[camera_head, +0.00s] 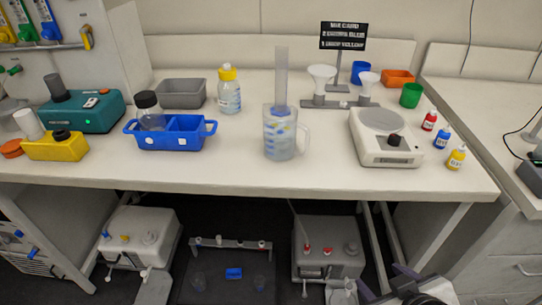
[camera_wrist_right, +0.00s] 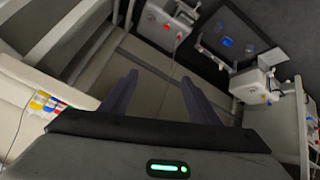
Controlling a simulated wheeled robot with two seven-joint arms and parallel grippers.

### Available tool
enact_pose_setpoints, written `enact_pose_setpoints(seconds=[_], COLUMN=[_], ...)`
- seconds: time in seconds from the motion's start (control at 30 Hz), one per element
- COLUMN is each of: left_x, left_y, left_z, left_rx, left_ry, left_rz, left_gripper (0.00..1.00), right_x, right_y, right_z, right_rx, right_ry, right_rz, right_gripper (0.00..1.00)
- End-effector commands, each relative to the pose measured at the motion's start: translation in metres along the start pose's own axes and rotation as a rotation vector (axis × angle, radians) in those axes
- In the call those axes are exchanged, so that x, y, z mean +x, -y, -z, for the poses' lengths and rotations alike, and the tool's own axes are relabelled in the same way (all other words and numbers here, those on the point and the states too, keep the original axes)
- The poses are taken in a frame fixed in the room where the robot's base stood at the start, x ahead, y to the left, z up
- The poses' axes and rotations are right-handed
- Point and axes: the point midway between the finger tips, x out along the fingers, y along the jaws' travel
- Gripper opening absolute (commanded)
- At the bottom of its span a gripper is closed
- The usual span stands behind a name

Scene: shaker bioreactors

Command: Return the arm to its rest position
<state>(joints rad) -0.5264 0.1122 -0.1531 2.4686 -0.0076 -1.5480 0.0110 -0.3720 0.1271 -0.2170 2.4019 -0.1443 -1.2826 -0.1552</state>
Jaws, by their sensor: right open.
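My right gripper (camera_head: 388,282) shows at the bottom edge of the head view, right of centre, low in front of the bench and apart from everything on it. In the right wrist view its two dark fingers (camera_wrist_right: 160,88) stand wide apart with nothing between them. Beyond the fingers are the floor and the under-bench equipment. Most of the right arm is out of the head view. My left gripper and arm are in neither view.
The white bench (camera_head: 330,178) holds a blue tray (camera_head: 170,141), a measuring jug (camera_head: 282,142), a scale (camera_head: 386,138) and several small bottles. Below stand two white machines (camera_head: 140,238) (camera_head: 328,246) and a dark mat (camera_head: 215,290). A drawer cabinet (camera_head: 500,255) is at right.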

Motion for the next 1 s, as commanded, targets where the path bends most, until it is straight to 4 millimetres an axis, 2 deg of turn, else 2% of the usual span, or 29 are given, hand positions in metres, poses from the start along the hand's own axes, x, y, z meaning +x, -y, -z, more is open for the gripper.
enact_pose_setpoints(seconds=[0.03, 0.1, 0.4, 0.77, 1.0], left_x=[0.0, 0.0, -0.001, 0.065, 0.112], left_y=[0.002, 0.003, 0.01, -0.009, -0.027], left_z=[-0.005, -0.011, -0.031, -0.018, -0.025], left_rx=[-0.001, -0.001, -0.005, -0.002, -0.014], left_ry=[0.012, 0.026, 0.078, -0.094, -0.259], left_rz=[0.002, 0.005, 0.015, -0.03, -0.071], left_gripper=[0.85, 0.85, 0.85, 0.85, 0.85], right_x=[-0.004, -0.01, -0.047, 0.019, 0.059], right_y=[0.006, 0.012, 0.039, 0.065, 0.092], right_z=[-0.022, -0.048, -0.138, -0.139, -0.155], right_rx=[0.037, 0.084, 0.243, 0.254, 0.282], right_ry=[0.062, 0.141, 0.431, 0.246, 0.077], right_rz=[0.025, 0.054, 0.143, 0.163, 0.18], right_gripper=[0.55, 0.55, 0.55, 0.55, 0.55])
